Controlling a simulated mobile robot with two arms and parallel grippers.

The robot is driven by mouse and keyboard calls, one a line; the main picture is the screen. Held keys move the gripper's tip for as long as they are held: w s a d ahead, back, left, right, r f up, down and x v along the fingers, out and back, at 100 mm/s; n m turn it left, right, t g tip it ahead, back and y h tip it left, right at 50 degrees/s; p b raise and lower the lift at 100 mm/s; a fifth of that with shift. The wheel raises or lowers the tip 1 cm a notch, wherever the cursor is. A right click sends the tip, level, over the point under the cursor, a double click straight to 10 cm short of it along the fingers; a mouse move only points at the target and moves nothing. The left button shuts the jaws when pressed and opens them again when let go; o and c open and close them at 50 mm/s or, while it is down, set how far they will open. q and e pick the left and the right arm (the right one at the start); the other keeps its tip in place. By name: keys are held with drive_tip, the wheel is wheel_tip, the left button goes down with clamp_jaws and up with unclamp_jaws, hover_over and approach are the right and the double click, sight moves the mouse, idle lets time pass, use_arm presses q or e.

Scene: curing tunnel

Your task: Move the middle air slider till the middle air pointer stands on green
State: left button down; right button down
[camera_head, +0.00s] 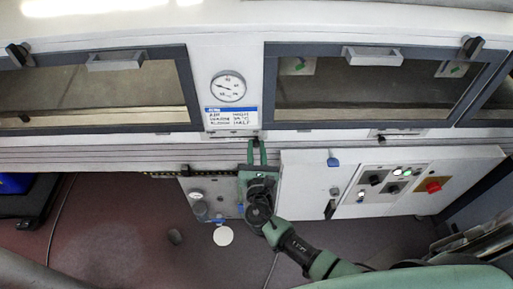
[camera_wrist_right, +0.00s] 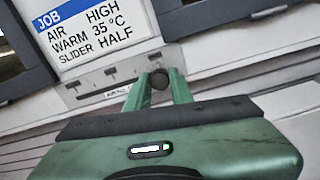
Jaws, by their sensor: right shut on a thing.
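My right gripper (camera_head: 257,148) reaches up to the slider strip below the job card, between the two windows. In the right wrist view its green fingers (camera_wrist_right: 160,82) are shut on a dark round knob (camera_wrist_right: 159,79), which I take as the middle air slider. The knob is at the right end of the visible scale strip (camera_wrist_right: 98,82), which has tick marks and a small label. A round white dial (camera_head: 228,86) with a dark pointer hangs above the card; I cannot tell whether this is the air pointer, and no green shows on it. My left gripper is not in view.
The job card (camera_wrist_right: 92,35) reads air high, warm 35 °C, slider half. Another slider knob (camera_head: 381,140) is at right. Windows with handles (camera_head: 377,56) flank the dial. A switch box (camera_head: 385,183) with a red knob (camera_head: 433,187) stands right of my arm.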

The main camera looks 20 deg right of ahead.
drive_tip(key=a, duration=0.1)
drive_tip(key=w+a+b, duration=0.1)
drive_tip(key=a, duration=0.1)
drive_tip(key=shift+a+f, duration=0.1)
drive_tip(key=shift+a, duration=0.15)
drive_tip(key=c, duration=1.2)
unclamp_jaws()
drive_tip(key=shift+c, duration=0.2)
drive_tip(key=shift+s, duration=0.1)
drive_tip(key=b, duration=0.2)
approach(245, 137)
drive_tip(key=v, duration=0.2)
drive_tip(key=shift+s+a, duration=0.1)
drive_tip(key=shift+s, duration=0.2)
